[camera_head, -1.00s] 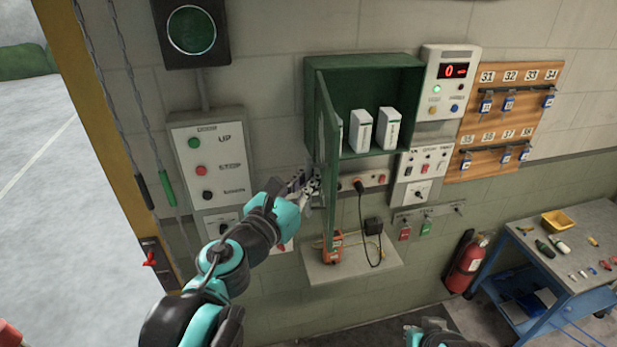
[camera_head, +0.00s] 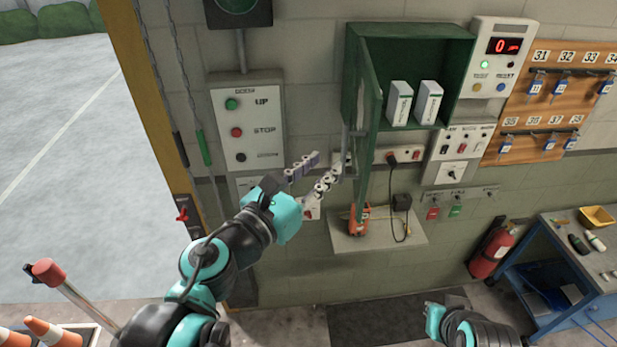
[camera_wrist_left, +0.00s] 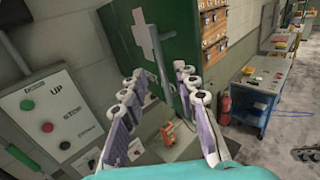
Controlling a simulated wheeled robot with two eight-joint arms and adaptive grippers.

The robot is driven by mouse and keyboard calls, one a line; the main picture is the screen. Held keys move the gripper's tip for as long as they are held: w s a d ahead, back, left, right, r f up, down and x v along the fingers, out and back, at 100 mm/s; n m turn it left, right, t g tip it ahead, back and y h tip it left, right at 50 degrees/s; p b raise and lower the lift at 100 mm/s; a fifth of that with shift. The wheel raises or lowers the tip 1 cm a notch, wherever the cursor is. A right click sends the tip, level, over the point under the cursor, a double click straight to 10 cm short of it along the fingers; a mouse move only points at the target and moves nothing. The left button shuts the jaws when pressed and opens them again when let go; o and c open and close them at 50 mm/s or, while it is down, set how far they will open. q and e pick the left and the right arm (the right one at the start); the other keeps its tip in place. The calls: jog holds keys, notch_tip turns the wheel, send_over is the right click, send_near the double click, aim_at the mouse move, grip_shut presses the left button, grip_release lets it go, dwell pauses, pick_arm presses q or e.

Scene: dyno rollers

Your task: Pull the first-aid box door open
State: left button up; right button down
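The green first-aid box (camera_head: 462,62) hangs on the wall in the head view. Its door (camera_head: 369,95) stands open, swung out from the left side and seen nearly edge-on. In the left wrist view the door (camera_wrist_left: 120,30) shows a white cross and a grey vertical bar handle (camera_wrist_left: 163,62). My left gripper (camera_head: 327,163) is open and empty, just left of the door's lower part. In the wrist view its spread fingers (camera_wrist_left: 158,78) lie either side of the handle's lower end; contact is not clear. My right gripper (camera_head: 436,318) shows at the bottom edge, its fingers hidden.
Two white boxes (camera_head: 399,103) stand inside. A button panel (camera_head: 250,130) is left of my gripper. A fire extinguisher (camera_head: 492,248) and blue workbench (camera_head: 560,265) stand right.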

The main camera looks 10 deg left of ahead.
pick_arm(q)
jog(key=shift+v, duration=1.7)
jog(key=w+a+f+n+y+b, duration=0.1)
jog(key=a+f+n+y+b, duration=0.35)
jog(key=f+n+b, duration=0.4)
jog(key=w+a+f+n+g+y+b, duration=0.1)
jog(key=a+f+n+y+b, duration=0.2)
jog(key=a+f+n+b, duration=0.5)
jog(key=w+a+f+n+y+b, duration=0.1)
jog(key=a+f+n+y+b, duration=0.3)
jog(key=f+n, duration=0.7)
jog(key=s+d+f+n+g+h+b, duration=0.1)
jog(key=s+d+f+n+g+b, duration=0.1)
jog(key=f, duration=0.9)
jog(key=s+d+f+n+g+h+b, duration=0.2)
jog(key=f+n+b, duration=0.4)
jog(key=f, duration=0.6)
jog(key=s+d+f+n+g+h+b, duration=0.1)
jog(key=s+d+f+n+g+b, duration=0.3)
jog(key=f+b, duration=0.4)
notch_tip(320, 180, down, 4)
jog(key=shift+d+r+n+g, duration=0.15)
jog(key=shift+d+n+g, duration=0.15)
jog(key=shift+d+n, duration=0.2)
